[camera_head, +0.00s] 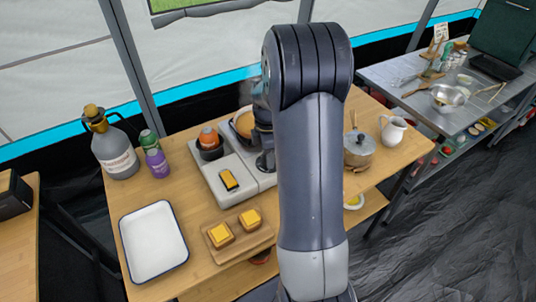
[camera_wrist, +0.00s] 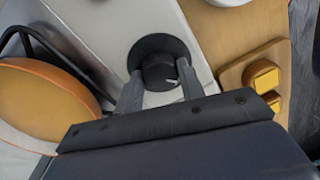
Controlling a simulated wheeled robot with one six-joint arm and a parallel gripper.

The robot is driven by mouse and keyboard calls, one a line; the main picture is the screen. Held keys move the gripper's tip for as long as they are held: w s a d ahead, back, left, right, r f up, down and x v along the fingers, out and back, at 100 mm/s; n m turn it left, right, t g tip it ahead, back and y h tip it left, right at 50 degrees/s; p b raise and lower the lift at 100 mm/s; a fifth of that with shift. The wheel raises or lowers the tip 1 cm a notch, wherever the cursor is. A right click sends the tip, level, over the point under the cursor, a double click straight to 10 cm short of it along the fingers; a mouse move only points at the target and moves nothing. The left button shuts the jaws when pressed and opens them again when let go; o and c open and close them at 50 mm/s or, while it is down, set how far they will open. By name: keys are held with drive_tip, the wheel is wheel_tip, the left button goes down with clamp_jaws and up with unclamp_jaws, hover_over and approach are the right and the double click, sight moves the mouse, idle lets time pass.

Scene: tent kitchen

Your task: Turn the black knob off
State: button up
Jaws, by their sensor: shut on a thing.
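The black knob (camera_wrist: 159,71) sits on a round dark base on the light grey stove top (camera_wrist: 100,25) in the wrist view. A short white mark on the knob points to the right and slightly down. My gripper (camera_wrist: 160,77) has one finger on each side of the knob and is shut on it. In the head view my arm covers most of the gripper and hides the knob. The stove (camera_head: 212,183) stands on the wooden table there, with the gripper over its right part.
A pan with orange-yellow contents (camera_wrist: 40,100) is close to the gripper on the left in the wrist view. A wooden board (camera_head: 240,246) with yellow-topped cubes lies in front of the stove. A white tray (camera_head: 153,241), a large bottle (camera_head: 115,152) and a lidded pot (camera_head: 358,149) stand around.

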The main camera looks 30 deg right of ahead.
drive_tip(key=m, duration=0.6)
drive_tip(key=shift+d+m, duration=0.1)
drive_tip(key=shift+m, duration=0.2)
drive_tip(key=m, duration=0.6)
drive_tip(key=shift+b, duration=0.3)
drive_tip(key=m, duration=0.6)
drive_tip(key=shift+m+t, duration=0.4)
drive_tip(key=m, duration=0.6)
drive_tip(key=shift+s, duration=0.1)
drive_tip(key=shift+m, duration=0.4)
drive_tip(key=o, duration=1)
